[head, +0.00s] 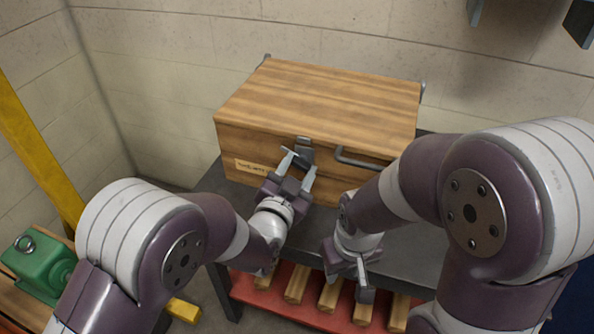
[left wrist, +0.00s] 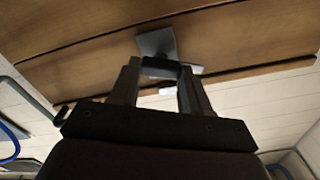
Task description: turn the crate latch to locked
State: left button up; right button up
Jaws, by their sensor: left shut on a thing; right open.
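The wooden crate (head: 318,98) stands on a dark table with its lid closed. Its metal latch (head: 304,147) is at the front, at the lid seam. My left gripper (head: 299,162) is at the crate front, its fingers shut on the latch. In the left wrist view the latch plate (left wrist: 156,42) lies against the wood, and a dark part of it sits between the fingertips of my left gripper (left wrist: 160,72). The fingers partly hide the latch, and I cannot read its position. My right gripper (head: 352,284) is open and empty, low before the table's front edge.
A bar handle (head: 360,160) is on the crate front, right of the latch, and a paper label (head: 250,167) is to its left. The dark table (head: 405,245) has bare room before the crate. A red lower shelf (head: 290,312) holds wooden bars. A green motor (head: 40,262) stands at far left.

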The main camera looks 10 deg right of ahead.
pick_arm(q)
jog(key=m, duration=0.6)
jog(key=shift+f+b, duration=0.15)
jog(key=shift+b, duration=0.2)
jog(key=m, duration=0.4)
jog(key=shift+f+m, duration=0.15)
jog(key=shift+m, duration=1.35)
jog(key=o, duration=1.1)
jog(key=shift+d, duration=0.1)
jog(key=shift+c, duration=0.2)
jog(key=shift+s, duration=0.1)
jog(key=v, duration=1.2)
jog(key=shift+s+a+p, duration=0.25)
jog(key=shift+p, duration=0.2)
